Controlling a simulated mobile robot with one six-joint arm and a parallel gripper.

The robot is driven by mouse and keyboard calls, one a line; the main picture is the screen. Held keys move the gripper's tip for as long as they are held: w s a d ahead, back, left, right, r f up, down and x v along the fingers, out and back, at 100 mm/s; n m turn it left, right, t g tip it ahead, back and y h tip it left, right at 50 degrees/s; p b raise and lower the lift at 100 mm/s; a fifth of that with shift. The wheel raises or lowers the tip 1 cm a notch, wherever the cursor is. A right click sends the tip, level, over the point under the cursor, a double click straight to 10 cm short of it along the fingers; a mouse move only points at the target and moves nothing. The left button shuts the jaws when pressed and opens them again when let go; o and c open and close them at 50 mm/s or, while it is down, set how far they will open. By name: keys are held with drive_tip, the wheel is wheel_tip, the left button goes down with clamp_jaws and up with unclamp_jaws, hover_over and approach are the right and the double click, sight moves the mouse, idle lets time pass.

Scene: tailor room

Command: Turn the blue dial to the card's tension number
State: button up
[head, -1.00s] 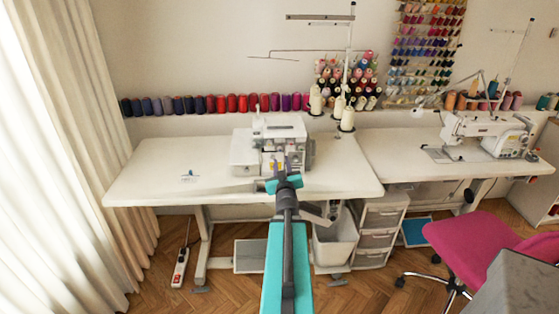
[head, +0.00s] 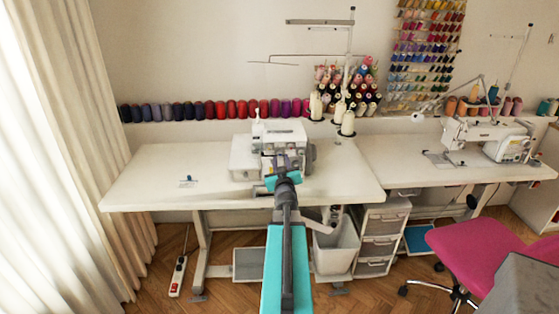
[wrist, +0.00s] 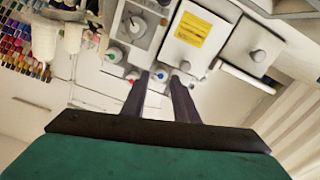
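The white overlock machine (head: 245,160) stands on the left table, and its front also shows in the wrist view (wrist: 215,45). The small blue dial (wrist: 160,76) is on that front, seen between my fingertips in the wrist view. My gripper (wrist: 160,82) is open, with a finger on each side of the blue dial in the picture; I cannot tell whether they touch it. A small white card (head: 187,184) with a blue piece lies on the table to the left. Its number is too small to read. In the head view my gripper hides part of the machine's front.
Other knobs, one with green (wrist: 113,54), sit near the blue dial. A yellow label (wrist: 193,30) is on the machine. White thread cones (head: 347,122) stand behind it. The left table (head: 140,165) is mostly clear. A pink chair (head: 480,255) is at right.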

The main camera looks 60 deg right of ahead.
sight(280, 154)
drive_tip(key=shift+x, duration=1.1)
